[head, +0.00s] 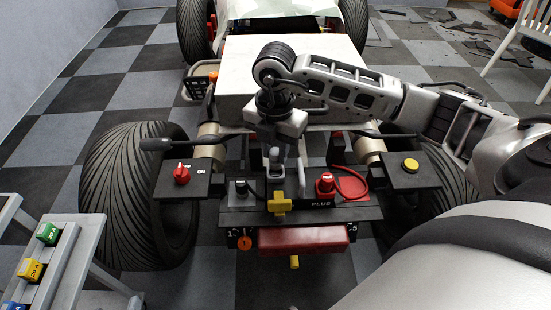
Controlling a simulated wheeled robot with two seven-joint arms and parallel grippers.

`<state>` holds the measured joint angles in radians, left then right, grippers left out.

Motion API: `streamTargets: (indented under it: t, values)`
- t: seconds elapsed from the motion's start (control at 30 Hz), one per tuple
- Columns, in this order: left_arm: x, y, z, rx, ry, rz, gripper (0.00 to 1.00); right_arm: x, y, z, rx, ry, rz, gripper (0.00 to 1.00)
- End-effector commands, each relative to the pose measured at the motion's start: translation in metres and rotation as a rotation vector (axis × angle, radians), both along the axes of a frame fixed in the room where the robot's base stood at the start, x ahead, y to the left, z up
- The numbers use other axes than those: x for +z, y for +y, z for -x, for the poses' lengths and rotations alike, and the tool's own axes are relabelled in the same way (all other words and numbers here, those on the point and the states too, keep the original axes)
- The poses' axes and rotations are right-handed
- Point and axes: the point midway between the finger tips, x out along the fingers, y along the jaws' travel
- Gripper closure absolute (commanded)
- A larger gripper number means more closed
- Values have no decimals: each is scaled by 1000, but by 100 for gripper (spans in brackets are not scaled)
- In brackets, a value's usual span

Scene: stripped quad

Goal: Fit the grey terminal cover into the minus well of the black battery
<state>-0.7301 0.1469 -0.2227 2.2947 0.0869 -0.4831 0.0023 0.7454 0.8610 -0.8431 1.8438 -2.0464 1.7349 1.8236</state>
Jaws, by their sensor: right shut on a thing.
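The black battery (350,212) sits in the front of the stripped quad, with "PLUS" printed on its front right edge. A red terminal cap (325,183) with a red cable is on its right side. A dark terminal with a black cable (241,187) is on its left side, where the minus well seems to be; the well itself is hard to make out. My right gripper (287,178) points down over the middle of the battery, shut on a small grey piece, apparently the grey terminal cover (274,158), largely blended with the fingers. My left gripper is out of view.
A yellow clip (280,203) stands at the battery's front edge, above a red box (303,238). Side panels carry a red switch (182,173) and a yellow button (411,166). A grey rack (50,265) with coloured fuse blocks stands at lower left.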

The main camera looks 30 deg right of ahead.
Motion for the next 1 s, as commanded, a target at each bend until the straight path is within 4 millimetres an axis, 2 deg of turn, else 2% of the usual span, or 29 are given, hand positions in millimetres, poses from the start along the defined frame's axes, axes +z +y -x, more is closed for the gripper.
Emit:
streamTargets:
  t: [0.23, 0.63, 0.67, 0.7, 0.73, 1.0]
  values:
    - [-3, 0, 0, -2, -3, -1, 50, -35, -3, -2, 0, 3, 1, 98]
    - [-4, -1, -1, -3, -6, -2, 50, -41, -3, -3, 1, 0, 0, 98]
    - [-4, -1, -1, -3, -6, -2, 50, -40, -3, -3, 1, 0, 0, 71]
    - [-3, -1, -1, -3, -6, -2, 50, -39, -3, -3, 1, 0, 0, 60]
    - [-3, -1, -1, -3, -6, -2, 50, -39, -3, -3, 1, 0, 0, 55]
    - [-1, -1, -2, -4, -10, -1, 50, -38, -3, -3, 0, 0, 0, 55]
